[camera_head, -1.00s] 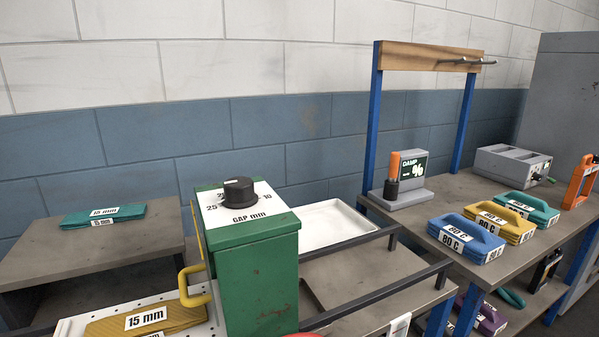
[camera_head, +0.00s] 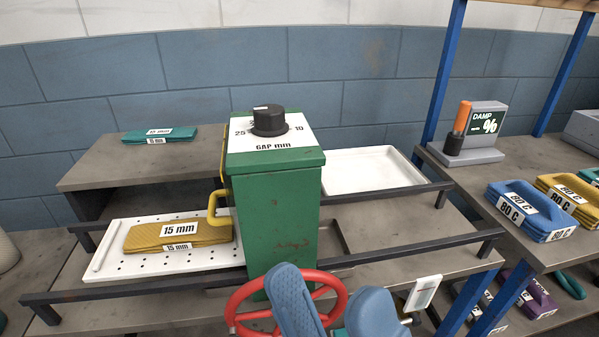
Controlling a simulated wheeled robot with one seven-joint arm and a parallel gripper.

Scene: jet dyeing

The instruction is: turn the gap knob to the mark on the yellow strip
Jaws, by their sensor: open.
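The black gap knob (camera_head: 269,121) stands on the white dial plate (camera_head: 290,137) on top of the green box (camera_head: 278,205). The plate reads "GAP mm", with 25 at the left and 10 at the right. A pale mark shows on the knob's top, but its exact setting is too small to read. A thin yellow edge (camera_head: 222,160) runs down the box's left side; I cannot make out a mark on it. My gripper is not in view. Blue-grey parts at the bottom, in front of the box, look like my arm links.
A red handwheel (camera_head: 236,306) is in front of the box. A yellow handle (camera_head: 212,207) sticks out left. A yellow 15 mm pad (camera_head: 165,233) lies on a perforated tray (camera_head: 110,262). Dark rails (camera_head: 150,289) cross in front. An empty white tray (camera_head: 372,172) lies right. The space above the knob is clear.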

